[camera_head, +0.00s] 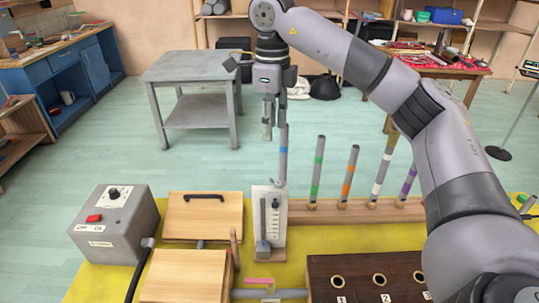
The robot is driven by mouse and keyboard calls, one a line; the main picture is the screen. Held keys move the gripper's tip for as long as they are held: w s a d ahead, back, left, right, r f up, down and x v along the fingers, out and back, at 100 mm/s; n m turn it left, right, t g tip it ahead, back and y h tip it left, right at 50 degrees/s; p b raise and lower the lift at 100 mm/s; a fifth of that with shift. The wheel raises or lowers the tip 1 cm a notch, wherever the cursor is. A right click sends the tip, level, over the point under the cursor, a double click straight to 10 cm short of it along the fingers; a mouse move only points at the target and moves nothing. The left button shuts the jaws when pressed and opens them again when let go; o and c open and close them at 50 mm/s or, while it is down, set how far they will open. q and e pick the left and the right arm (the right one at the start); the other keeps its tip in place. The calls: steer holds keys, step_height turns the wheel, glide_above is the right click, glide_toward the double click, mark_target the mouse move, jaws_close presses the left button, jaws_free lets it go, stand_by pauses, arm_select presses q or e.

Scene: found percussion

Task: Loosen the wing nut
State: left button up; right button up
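A pale upright panel (281,237) stands at the middle of the yellow bench. It has a slot with a small dark fitting (275,206) on it; this may be the wing nut, but it is too small to be sure. My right gripper (274,121) hangs fingers down, high above and beyond the panel. A grey rod with a blue band (283,152) stands just below and beside its fingers. I cannot tell whether the fingers touch it. My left gripper is not in view.
Tubes with coloured bands (318,168) stand in a wooden rack (327,213) right of the panel. A grey box with a red button (115,222), wooden boxes (204,217) and a dark box with round holes (350,265) crowd the bench. A grey table (190,68) stands behind.

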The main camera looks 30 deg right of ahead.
step_height(320, 180, down, 15)
steer(key=p, duration=0.3)
steer(key=shift+w+d+f, duration=0.1)
steer(key=shift+c, duration=0.4)
jaws_close()
steer(key=shift+c, duration=2.4)
jaws_free()
steer(key=shift+n, duration=0.4)
steer(key=o, duration=0.5)
steer(key=shift+o, duration=0.2)
